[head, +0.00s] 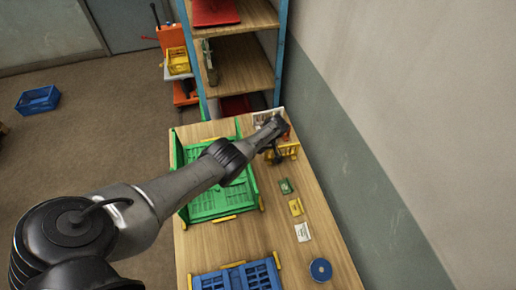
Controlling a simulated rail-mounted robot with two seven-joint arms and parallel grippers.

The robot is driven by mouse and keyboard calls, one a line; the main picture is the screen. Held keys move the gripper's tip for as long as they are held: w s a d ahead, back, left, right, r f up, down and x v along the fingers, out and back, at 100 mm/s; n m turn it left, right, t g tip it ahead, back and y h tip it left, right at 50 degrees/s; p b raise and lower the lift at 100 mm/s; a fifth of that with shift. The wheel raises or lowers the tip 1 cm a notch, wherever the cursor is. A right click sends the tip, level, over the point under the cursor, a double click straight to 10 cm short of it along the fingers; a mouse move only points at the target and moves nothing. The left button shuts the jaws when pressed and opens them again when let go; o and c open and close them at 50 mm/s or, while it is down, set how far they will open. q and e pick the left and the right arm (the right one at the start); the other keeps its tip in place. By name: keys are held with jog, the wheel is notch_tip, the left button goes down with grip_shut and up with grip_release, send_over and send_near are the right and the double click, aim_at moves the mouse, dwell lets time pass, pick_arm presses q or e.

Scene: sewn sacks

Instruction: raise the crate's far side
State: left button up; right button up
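The green crate (214,205) with yellow latches lies on the wooden table. Its left wall (176,152) stands up, and its slatted panel shows below my arm. My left arm crosses over the crate and hides much of its middle and part of its far side, so I cannot tell how the far side stands. My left gripper (277,127) is beyond the crate's right edge, near the table's far right corner. It is small and dark, and its fingers cannot be made out. My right gripper is not in view.
A yellow basket (288,151) stands close to my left gripper. Green, yellow and white packets (296,207) and a blue roll (320,269) lie along the table's right side. A blue crate (237,278) is at the near edge. Shelves (243,66) stand behind; a wall is right.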

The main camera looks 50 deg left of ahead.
pick_arm(q)
jog(key=shift+s+d+f, duration=0.1)
jog(key=shift+s+f, duration=0.2)
jog(key=shift+f, duration=0.2)
jog(key=v, duration=1.5)
jog(key=shift+a+p, duration=0.25)
jog(key=shift+p, duration=0.15)
